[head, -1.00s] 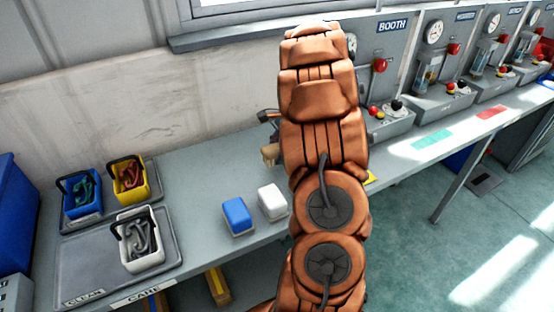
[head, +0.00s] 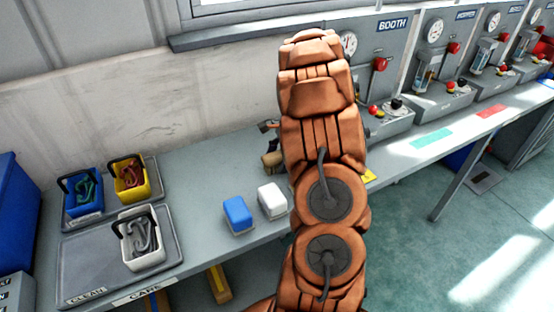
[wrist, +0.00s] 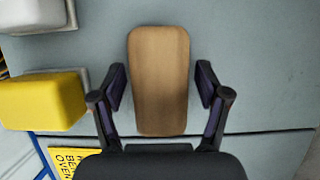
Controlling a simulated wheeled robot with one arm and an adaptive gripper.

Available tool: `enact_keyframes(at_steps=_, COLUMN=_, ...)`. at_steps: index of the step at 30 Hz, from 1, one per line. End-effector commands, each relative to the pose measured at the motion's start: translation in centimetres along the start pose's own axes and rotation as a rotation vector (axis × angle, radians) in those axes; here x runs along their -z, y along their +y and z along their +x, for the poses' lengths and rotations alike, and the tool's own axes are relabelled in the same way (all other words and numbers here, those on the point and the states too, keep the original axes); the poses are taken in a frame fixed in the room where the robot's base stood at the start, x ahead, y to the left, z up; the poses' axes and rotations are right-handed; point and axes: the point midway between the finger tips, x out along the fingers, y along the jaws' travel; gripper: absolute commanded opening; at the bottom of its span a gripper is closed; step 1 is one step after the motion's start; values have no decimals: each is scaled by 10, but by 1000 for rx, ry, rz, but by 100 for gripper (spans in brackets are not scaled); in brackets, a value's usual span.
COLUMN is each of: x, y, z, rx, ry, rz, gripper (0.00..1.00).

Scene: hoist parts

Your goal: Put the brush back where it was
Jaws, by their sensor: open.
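The brush (wrist: 159,80) shows in the wrist view as a long wooden block with rounded corners, seen from above. My gripper (wrist: 160,74) is open, with one dark finger on each side of the brush. A gap shows between each finger and the wood, so the fingers do not grip it. The brush's underside is hidden. In the head view a small tan piece, likely the brush (head: 271,160), shows just left of my arm on the bench; my arm hides most of the gripper there.
A yellow block (wrist: 42,101) and a white block lie left of the brush. On the bench (head: 205,160) stand a blue block (head: 238,215), a white block (head: 272,201) and trays with blue, yellow and white bins (head: 140,240). Booth panels (head: 385,65) line the back right.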

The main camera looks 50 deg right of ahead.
Motion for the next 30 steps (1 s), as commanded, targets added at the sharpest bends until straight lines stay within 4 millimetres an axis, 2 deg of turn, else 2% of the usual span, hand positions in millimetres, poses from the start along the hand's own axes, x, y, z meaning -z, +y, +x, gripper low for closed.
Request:
enact_keyframes(at_steps=11, x=-1, y=0, z=-7, rx=2, ry=0, rz=-1, gripper=75)
enact_keyframes(at_steps=24, x=0, y=-1, z=-78, rx=3, ry=3, rz=-1, gripper=75)
enact_keyframes(at_steps=30, x=0, y=-1, z=-104, rx=3, ry=1, rz=-1, gripper=75)
